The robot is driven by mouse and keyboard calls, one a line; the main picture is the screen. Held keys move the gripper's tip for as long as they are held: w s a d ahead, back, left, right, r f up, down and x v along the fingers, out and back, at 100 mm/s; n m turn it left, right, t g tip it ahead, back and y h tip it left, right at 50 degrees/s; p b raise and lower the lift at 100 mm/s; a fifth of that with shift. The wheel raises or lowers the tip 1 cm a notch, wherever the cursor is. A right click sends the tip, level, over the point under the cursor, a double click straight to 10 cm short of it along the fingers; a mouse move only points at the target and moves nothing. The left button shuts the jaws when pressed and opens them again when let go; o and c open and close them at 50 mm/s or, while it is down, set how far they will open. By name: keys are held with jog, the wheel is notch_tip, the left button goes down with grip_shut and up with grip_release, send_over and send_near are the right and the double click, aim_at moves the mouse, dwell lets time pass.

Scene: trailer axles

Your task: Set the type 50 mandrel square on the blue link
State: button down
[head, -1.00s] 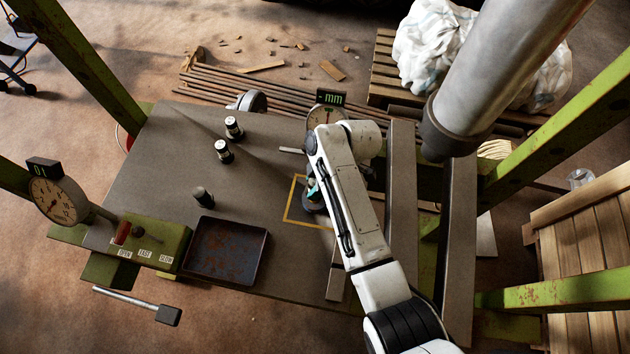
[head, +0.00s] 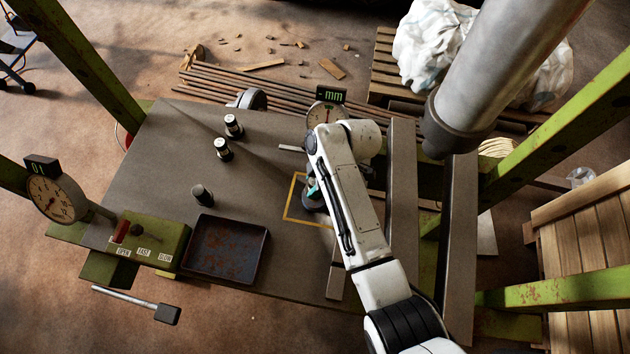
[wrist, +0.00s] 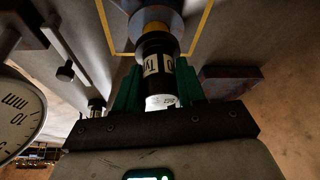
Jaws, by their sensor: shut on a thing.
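My gripper (wrist: 157,98) has its green fingers shut on a black cylinder with white label bands, a mandrel (wrist: 158,62); I cannot read its number surely. In the wrist view its far end meets a bronze-coloured ring on a blue-grey round piece (wrist: 138,8), which looks like the link; I cannot tell whether they touch. In the head view my gripper (head: 314,188) is over the yellow square outline (head: 288,212), and my arm hides most of the mandrel and link. Other mandrels stand on the plate: two white-topped ones (head: 233,127) (head: 222,150) and a darker one (head: 202,195).
A rusty dark tray (head: 226,248) lies left of the yellow outline. A dial gauge (head: 327,114) marked mm stands behind my gripper, another dial (head: 55,200) at far left. Steel beams (head: 402,190) run close on the right. The plate's middle (head: 255,180) is clear.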

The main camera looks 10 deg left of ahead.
jog(key=shift+f, duration=0.2)
dwell(0.5)
jog(key=c, duration=0.6)
grip_release()
jog(key=shift+f, duration=0.1)
jog(key=b+v, duration=0.1)
jog(key=v, duration=0.6)
jog(key=shift+d+r, duration=0.1)
jog(key=shift+r, duration=0.15)
